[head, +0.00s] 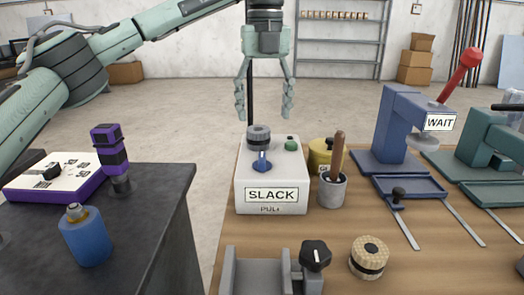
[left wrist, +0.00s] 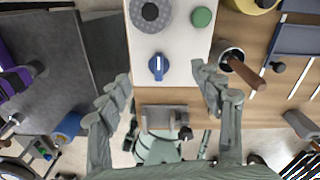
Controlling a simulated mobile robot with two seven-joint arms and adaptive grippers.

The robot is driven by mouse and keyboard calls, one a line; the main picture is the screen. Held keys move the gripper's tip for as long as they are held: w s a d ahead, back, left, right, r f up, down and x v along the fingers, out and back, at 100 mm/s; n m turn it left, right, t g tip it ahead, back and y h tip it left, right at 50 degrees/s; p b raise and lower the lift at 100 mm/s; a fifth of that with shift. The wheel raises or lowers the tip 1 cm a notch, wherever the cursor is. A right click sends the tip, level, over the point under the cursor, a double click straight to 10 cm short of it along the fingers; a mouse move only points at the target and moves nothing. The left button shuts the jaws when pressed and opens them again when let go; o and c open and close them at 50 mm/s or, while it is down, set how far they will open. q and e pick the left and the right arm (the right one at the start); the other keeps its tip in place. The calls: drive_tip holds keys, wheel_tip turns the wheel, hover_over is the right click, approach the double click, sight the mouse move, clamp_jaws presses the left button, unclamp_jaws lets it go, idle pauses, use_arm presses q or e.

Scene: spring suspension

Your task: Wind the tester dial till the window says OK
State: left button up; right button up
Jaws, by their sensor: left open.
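The tester is a white box (head: 272,177) on the wooden bench, and its front window (head: 271,195) reads SLACK. On its top are a grey ribbed dial (head: 258,138), a blue knob (head: 262,163) with a white pointer line, and a green button (head: 291,144). My left gripper (head: 264,118) is open and empty, pointing down above the tester. In the left wrist view, its fingers (left wrist: 160,75) spread on either side of the blue knob (left wrist: 158,66), apart from it; the grey dial (left wrist: 150,12) is near the top edge. My right gripper does not show.
A grey cup (head: 332,188) with a wooden-handled tool and a yellow pot (head: 319,156) stand close right of the tester. A blue press (head: 395,135) marked WAIT is farther right. A grey fixture (head: 272,272) is in front. A dark table (head: 150,225) is at left.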

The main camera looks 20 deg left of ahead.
sight(262, 157)
use_arm(q)
drive_tip(key=n, duration=0.3)
drive_tip(key=s+n, duration=0.1)
drive_tip(key=n, duration=0.3)
drive_tip(key=shift+s+d+f, duration=0.1)
drive_tip(key=shift+s+f, duration=0.1)
drive_tip(key=n, duration=0.4)
drive_tip(key=shift+s+f+n, duration=0.1)
drive_tip(key=shift+s+n, duration=0.2)
drive_tip(key=shift+s, duration=0.1)
drive_tip(key=n, duration=0.3)
drive_tip(key=shift+s+d+f+n, duration=0.1)
drive_tip(key=shift+s+n, duration=0.2)
drive_tip(key=shift+f, duration=0.5)
wheel_tip(262, 157, down, 6)
drive_tip(key=shift+p, duration=0.4)
drive_tip(key=shift+f, duration=0.4)
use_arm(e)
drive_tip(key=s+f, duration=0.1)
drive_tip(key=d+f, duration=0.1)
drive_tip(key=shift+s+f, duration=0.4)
use_arm(q)
drive_tip(key=shift+c, duration=0.5)
